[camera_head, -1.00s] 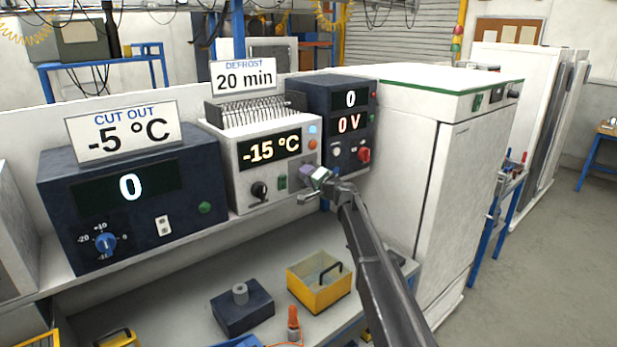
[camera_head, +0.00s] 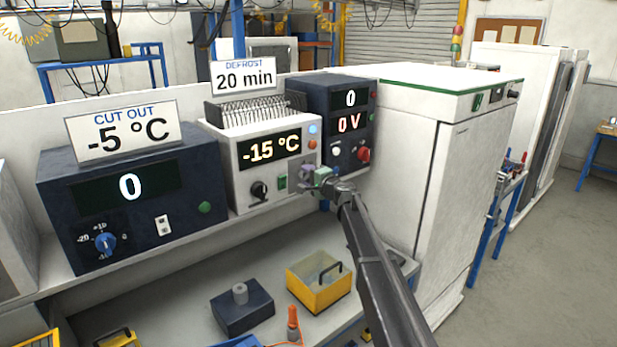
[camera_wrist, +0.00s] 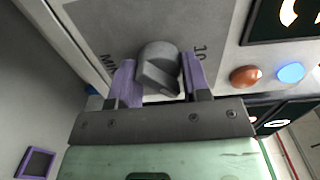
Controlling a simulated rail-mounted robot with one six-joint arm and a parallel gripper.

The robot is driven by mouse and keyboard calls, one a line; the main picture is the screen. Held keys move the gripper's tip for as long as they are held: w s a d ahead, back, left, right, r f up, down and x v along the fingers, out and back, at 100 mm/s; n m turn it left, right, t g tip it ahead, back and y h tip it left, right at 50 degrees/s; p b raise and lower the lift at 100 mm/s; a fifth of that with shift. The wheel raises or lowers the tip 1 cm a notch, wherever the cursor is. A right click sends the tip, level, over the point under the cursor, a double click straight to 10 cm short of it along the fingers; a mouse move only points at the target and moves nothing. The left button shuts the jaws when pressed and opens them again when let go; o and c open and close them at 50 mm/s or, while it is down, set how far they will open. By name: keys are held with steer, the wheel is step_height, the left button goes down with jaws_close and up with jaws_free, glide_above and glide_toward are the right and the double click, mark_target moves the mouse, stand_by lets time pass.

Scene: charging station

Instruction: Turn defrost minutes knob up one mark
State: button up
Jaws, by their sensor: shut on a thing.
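The defrost minutes knob (camera_wrist: 158,68) is a dark grey pointer knob on a grey panel in the wrist view, with part of a "MIN" label and a "10" printed near it. My gripper (camera_wrist: 157,78) has its two purple fingers on either side of the knob and is shut on it. In the head view my gripper (camera_head: 308,176) is at the lower right front of the white unit (camera_head: 245,155), and it hides the knob there. The defrost sign (camera_head: 243,76) on top of this unit reads 20 min.
The white unit's display reads -15 °C, and a black knob (camera_head: 259,190) sits left of my gripper. A dark supply unit (camera_head: 345,100) with a red knob (camera_head: 364,155) stands close on the right. A cut-out unit (camera_head: 130,195) stands on the left.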

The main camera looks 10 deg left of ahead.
steer(key=o, duration=0.9)
steer(key=v, duration=1.1)
steer(key=s+d+f+n+g+h, duration=0.15)
steer(key=s+f+n+g, duration=0.35)
steer(key=s, duration=0.5)
steer(key=s+d+f+n+g+h, duration=0.1)
steer(key=s+f+n+g+h, duration=0.2)
steer(key=s+f, duration=0.5)
steer(key=s+d+f+g+h, duration=0.1)
steer(key=s+d+h, duration=0.1)
steer(key=s+d, duration=0.4)
steer(key=s+d+f+g+h, duration=0.1)
steer(key=s+d, duration=0.4)
steer(key=s, duration=0.6)
steer(key=s+d+f+g+h, duration=0.2)
steer(key=s+d+h, duration=0.3)
steer(key=s, duration=0.3)
steer(key=shift+s+d+n+g, duration=0.15)
steer(key=shift+s+d+g, duration=0.05)
steer(key=shift+d, duration=0.25)
steer(key=shift+s+d+n+g, duration=0.15)
steer(key=shift+d+g, duration=0.05)
steer(key=shift+d, duration=0.2)
